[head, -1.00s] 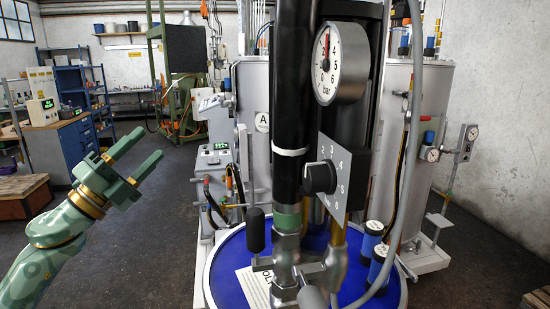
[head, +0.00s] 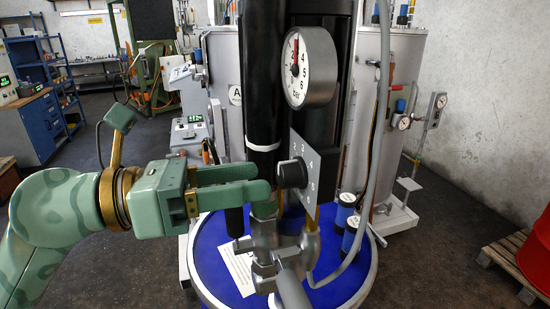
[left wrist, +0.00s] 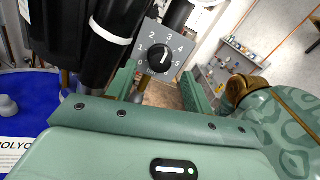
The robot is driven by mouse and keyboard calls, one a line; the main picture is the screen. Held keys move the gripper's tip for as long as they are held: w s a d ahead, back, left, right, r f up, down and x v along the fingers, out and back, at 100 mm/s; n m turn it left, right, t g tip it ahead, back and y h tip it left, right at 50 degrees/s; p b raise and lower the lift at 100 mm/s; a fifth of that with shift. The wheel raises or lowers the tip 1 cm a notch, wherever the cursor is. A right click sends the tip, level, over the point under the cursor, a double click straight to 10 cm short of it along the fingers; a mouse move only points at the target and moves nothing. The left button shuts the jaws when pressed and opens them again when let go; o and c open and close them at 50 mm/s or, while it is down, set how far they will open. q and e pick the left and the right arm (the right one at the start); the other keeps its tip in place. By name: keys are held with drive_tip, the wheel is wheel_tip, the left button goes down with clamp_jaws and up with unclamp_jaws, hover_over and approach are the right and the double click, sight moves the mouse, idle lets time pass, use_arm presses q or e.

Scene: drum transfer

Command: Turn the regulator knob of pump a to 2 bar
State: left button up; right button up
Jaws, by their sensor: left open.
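The black regulator knob (head: 292,173) sits on a grey numbered plate (head: 308,160) beside the black pump column. In the left wrist view the knob (left wrist: 161,58) shows face on, with numbers 0 to 5 around it; its white mark points up, roughly toward 3. The round white pressure gauge (head: 298,68) above has its red needle near upright. My left gripper (head: 262,188) is open, its fingertips at the left of the knob. In the left wrist view the knob shows between the two fingers (left wrist: 162,92); I cannot tell whether they touch it. My right gripper is not in view.
The black column (head: 264,90) rises close by the fingers. Metal fittings (head: 285,250) and a blue drum lid (head: 212,240) lie below. A grey hose (head: 379,120) hangs right of the plate. A red drum (head: 537,250) stands at the far right.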

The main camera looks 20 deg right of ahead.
sight(279, 176)
use_arm(q)
drive_tip(key=d+p, duration=0.1)
drive_tip(key=d, duration=0.3)
drive_tip(key=shift+d, duration=0.25)
drive_tip(key=c, duration=1)
